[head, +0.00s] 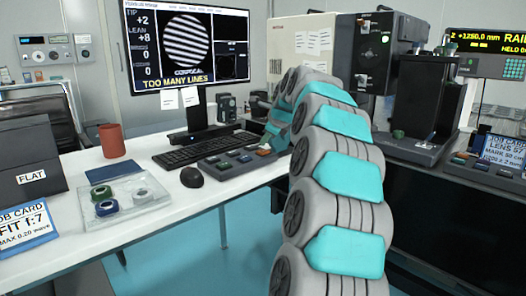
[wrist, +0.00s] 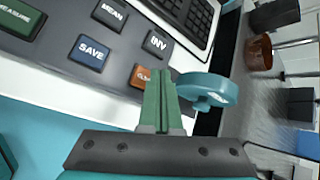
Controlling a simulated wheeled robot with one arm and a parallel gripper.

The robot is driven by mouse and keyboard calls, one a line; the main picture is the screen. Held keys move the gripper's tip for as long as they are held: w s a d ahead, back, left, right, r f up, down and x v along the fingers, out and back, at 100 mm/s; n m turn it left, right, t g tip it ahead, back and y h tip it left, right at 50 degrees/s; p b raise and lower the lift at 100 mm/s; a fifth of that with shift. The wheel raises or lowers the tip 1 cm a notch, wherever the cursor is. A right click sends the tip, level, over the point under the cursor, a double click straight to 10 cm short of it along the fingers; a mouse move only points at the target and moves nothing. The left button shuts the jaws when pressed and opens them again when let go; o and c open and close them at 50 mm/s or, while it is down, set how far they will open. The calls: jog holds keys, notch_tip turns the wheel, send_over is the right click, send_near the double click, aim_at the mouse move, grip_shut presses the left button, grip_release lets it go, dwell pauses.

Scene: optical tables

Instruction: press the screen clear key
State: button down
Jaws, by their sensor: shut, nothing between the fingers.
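The key pad (head: 222,168) lies on the white table in front of the keyboard. Its orange key (head: 264,152) is at the right end. In the wrist view the orange key (wrist: 139,76) shows part of a label starting "CL"; the rest is hidden behind my gripper (wrist: 161,75). My gripper is shut and empty, its green fingertips at the right edge of this key. I cannot tell whether they touch it. The blue SAVE key (wrist: 90,53) and dark INV key (wrist: 157,43) are close by. In the head view my arm hides the fingertips.
A clear tray (head: 125,197) holds ring-shaped parts. A teal ring-like piece (wrist: 208,89) shows beside the fingers.

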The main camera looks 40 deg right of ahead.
aim_at(266, 152)
jog(key=shift+r+p, duration=1.45)
jog(key=shift+r, duration=0.95)
jog(key=shift+f, duration=0.1)
